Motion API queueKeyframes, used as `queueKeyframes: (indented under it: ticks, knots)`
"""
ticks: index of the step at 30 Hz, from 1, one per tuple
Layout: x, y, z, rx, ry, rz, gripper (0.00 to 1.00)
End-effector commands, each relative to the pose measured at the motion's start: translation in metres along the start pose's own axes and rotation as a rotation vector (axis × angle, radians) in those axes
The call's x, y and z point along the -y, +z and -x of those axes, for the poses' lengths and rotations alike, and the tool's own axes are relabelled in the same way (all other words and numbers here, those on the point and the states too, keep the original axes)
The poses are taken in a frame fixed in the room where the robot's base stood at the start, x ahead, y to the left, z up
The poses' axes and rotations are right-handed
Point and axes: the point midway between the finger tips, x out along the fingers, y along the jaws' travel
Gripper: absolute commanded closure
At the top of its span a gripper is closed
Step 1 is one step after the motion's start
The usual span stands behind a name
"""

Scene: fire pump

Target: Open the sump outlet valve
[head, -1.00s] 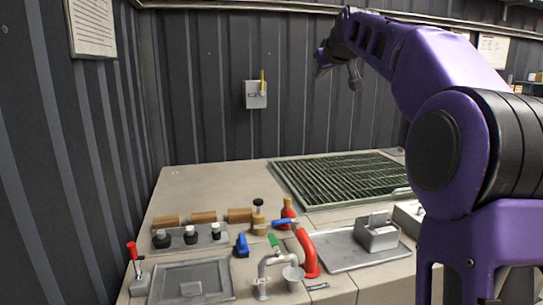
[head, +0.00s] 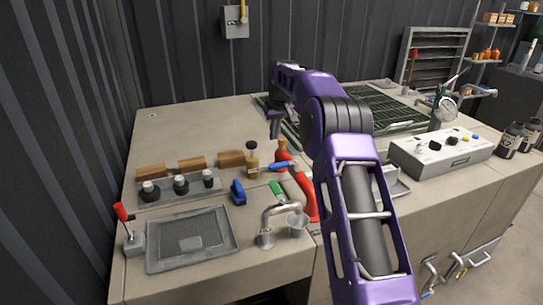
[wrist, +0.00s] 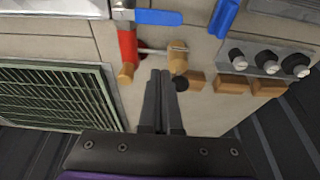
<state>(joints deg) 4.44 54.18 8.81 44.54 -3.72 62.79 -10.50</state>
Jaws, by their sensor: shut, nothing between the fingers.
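Which fitting is the sump outlet valve, I cannot tell. A blue lever (head: 285,166) sits on a red curved pipe (head: 305,192); the lever also shows in the wrist view (wrist: 158,17). A green handle (head: 277,189) is beside a grey bent pipe (head: 267,222). A red-handled lever (head: 122,212) stands at the bench's left front. My gripper (head: 274,128) is above the bench, behind the red pipe. In the wrist view its fingers (wrist: 161,76) are shut and empty, pointing toward a brass-coloured fitting (wrist: 178,57), apparently without touching it.
A green grating (head: 385,112) lies at the back of the bench. Black knobs (head: 180,184), wooden blocks (head: 192,163) and a blue block (head: 237,192) crowd the left. A white control box (head: 440,155) stands right. Bare bench top (head: 190,125) is clear behind the blocks.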

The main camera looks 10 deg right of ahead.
Motion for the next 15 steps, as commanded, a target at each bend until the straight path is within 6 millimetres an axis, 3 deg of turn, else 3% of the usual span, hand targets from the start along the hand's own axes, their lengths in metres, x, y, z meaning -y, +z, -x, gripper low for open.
queueKeyframes:
  ticks: [10,15]
  knots:
    - [0.0,0.0,-0.003,-0.001,0.0,0.0,1.0]
    - [0.0,0.0,-0.023,0.001,-0.001,0.0,1.0]
